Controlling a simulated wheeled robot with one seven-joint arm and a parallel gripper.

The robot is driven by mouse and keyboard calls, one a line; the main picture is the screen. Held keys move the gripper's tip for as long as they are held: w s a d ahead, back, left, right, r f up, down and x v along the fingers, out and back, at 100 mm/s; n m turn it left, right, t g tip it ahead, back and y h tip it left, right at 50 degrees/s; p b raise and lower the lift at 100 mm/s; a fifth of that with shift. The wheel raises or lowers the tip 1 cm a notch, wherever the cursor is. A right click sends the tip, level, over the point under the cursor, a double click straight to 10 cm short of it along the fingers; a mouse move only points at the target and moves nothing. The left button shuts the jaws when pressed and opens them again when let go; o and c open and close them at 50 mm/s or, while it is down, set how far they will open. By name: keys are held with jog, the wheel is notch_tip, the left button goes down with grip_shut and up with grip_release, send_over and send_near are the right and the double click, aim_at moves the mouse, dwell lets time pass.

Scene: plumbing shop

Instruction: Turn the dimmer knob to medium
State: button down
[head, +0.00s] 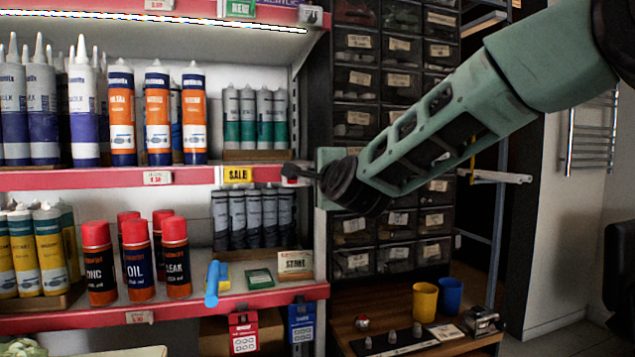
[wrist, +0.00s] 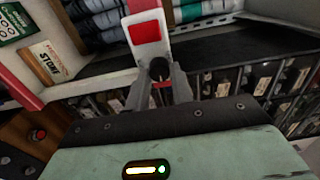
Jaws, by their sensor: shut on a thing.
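My gripper (wrist: 161,88) is closed around a small dark round part, which I take to be the dimmer knob (wrist: 160,70). The fingers cover its sides, so its pointer and setting cannot be read. The knob sits at the lower end of a narrow white plate (wrist: 151,48) with a red patch, at the shelf edge. In the head view my gripper (head: 302,172) is at the right end of the middle shelf, beside the yellow sale tag. The knob is too small and hidden to make out there.
Red-edged shelves (head: 100,180) hold tubes and spray cans on the left. Drawer cabinets (head: 375,130) stand behind my arm. A wooden bench (head: 345,295) below carries a yellow cup (head: 424,302), a blue cup (head: 449,295) and small items. A light strip (head: 150,18) glows under the top shelf.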

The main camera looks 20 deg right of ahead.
dwell(0.4)
jog(key=c, duration=1.5)
grip_release()
jog(key=s, duration=1.7)
jog(key=shift+s, duration=0.2)
